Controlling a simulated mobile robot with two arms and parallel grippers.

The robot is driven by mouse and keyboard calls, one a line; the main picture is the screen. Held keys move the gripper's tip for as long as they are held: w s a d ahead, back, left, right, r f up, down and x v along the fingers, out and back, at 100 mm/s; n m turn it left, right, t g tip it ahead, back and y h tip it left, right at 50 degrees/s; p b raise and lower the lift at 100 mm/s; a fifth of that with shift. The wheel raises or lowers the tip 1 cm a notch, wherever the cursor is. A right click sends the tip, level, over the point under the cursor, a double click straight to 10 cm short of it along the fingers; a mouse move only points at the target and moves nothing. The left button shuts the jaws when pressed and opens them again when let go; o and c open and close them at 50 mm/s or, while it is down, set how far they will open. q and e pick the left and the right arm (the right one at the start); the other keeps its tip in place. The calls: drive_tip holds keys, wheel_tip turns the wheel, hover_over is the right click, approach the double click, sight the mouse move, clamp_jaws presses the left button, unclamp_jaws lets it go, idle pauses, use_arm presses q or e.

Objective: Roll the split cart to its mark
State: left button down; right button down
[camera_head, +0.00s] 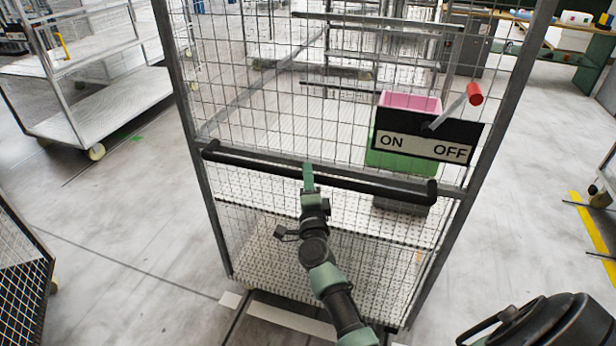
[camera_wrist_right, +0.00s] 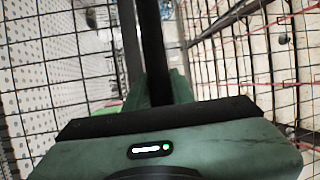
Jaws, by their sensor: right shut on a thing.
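The cart (camera_head: 182,95) is a tall grey mesh cage with white perforated shelves. A black handle bar (camera_head: 380,186) runs across its near side. My right gripper (camera_head: 309,180) is shut on this handle bar, left of its middle; the bar (camera_wrist_right: 152,50) also shows between the fingers in the wrist view. A black and white ON/OFF plate (camera_head: 415,147) hangs on the cart's right side. Its lever has a red knob (camera_head: 474,94) and tilts up to the right, toward the OFF side. My left gripper is out of view.
A pink bin (camera_head: 410,101) and a green bin (camera_head: 395,160) show behind the mesh. Another shelf cart (camera_head: 100,105) stands at the left. White tape (camera_head: 290,321) lies by the cart's near edge, and a yellow line (camera_head: 590,222) at the right. Floor on both sides is mostly clear.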

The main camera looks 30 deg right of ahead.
drive_tip(key=shift+f, duration=0.1)
idle(0.6)
drive_tip(key=shift+s+a+f+p, duration=0.2)
drive_tip(key=shift+s+a+p, duration=0.15)
drive_tip(key=shift+a, duration=0.2)
drive_tip(key=shift+s+a+r, duration=0.2)
drive_tip(key=shift+s+a, duration=0.15)
drive_tip(key=shift+s, duration=0.05)
drive_tip(key=c, duration=1.3)
unclamp_jaws()
drive_tip(key=shift+o, duration=0.5)
drive_tip(key=b+v, duration=0.1)
drive_tip(key=v, duration=0.6)
drive_tip(key=shift+s+f+b, duration=0.15)
drive_tip(key=shift+s+b, duration=0.05)
drive_tip(key=shift+b, duration=0.1)
drive_tip(key=shift+f, duration=0.1)
